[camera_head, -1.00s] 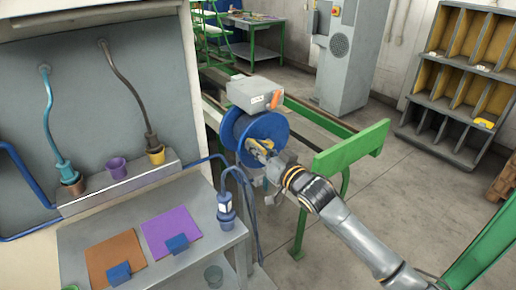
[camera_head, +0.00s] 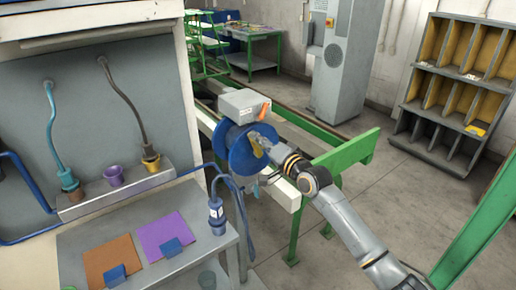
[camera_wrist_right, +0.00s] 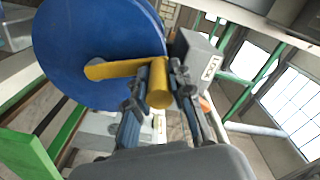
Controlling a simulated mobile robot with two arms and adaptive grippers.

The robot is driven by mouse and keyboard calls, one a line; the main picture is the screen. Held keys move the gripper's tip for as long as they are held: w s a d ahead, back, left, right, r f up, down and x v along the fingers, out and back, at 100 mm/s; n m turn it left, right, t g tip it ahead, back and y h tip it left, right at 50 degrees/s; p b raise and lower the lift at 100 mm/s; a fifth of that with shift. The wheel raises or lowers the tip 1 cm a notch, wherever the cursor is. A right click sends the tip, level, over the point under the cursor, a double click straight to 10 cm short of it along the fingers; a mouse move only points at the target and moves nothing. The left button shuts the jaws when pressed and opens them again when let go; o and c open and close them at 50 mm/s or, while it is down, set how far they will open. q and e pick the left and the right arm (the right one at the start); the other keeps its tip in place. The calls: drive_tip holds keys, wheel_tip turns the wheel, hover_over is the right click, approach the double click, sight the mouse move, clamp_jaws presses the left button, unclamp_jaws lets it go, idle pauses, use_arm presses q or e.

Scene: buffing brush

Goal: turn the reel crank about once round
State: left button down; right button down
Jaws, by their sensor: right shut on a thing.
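The blue reel (camera_head: 239,152) stands on a green and white frame in the middle of the head view. It also fills the upper left of the right wrist view (camera_wrist_right: 85,35). Its yellow crank arm (camera_wrist_right: 112,69) runs across the reel face to a yellow handle (camera_wrist_right: 158,84). My right gripper (camera_wrist_right: 160,90) is shut on the crank handle, one finger on each side of it. In the head view my right gripper (camera_head: 268,152) is in front of the reel and partly hides the crank (camera_head: 256,148). My left gripper is out of view.
A green rail (camera_head: 347,150) lies to the right, close to my right arm. Open floor lies at the right.

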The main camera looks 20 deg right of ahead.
drive_tip(key=w+d+f+m, duration=0.1)
drive_tip(key=d+f+m, duration=0.1)
drive_tip(key=d+m, duration=0.3)
drive_tip(key=w+d+f+m+b, duration=0.1)
drive_tip(key=d+m, duration=0.4)
drive_tip(key=m, duration=0.6)
drive_tip(key=shift+w+f, duration=0.45)
drive_tip(key=shift+w, duration=0.35)
drive_tip(key=c, duration=1.2)
unclamp_jaws()
drive_tip(key=shift+f, duration=0.1)
drive_tip(key=shift+o, duration=0.2)
drive_tip(key=v, duration=1.2)
